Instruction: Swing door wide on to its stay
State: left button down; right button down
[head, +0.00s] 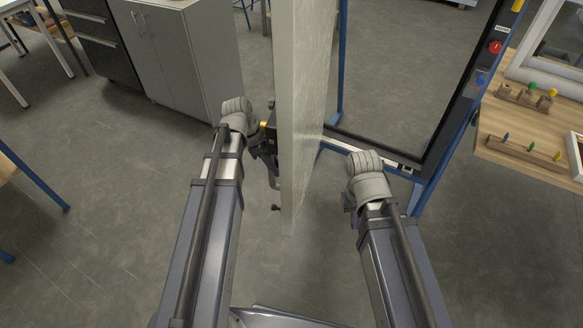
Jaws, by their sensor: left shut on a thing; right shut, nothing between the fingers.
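The pale door panel (303,110) stands upright in the middle of the head view, seen nearly edge-on, swung out from the blue frame with the dark border (430,178). My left gripper (266,152) is at the door's left face, shut on the dark door handle; a brass-coloured part shows beside it, and my wrist hides part of the grip. A small dark fitting (276,208) sticks out low on the same face; I cannot tell whether it belongs to the stay. My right gripper (350,205) is shut and empty, right of the door and apart from it, mostly hidden by its wrist.
A grey cabinet (185,55) stands behind and left of the door, with open floor between. A wooden bench (535,125) with pegged blocks stands at the right. A blue table leg (35,178) is at the left edge. Grey floor is clear left of the door.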

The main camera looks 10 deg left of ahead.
pick_arm(q)
jog(key=w+a, duration=0.1)
jog(key=a, duration=0.8)
jog(key=shift+m, duration=0.4)
jog(key=c, duration=0.7)
grip_release()
jog(key=shift+w, duration=0.1)
jog(key=shift+r, duration=0.1)
jog(key=a+p, duration=0.1)
jog(key=a, duration=0.3)
jog(key=s+a+r+p, duration=0.1)
jog(key=a, duration=0.3)
jog(key=a+r, duration=0.1)
jog(key=a, duration=0.4)
jog(key=shift+s+r+p, duration=0.2)
jog(key=shift+r+p, duration=0.05)
jog(key=shift+p, duration=0.15)
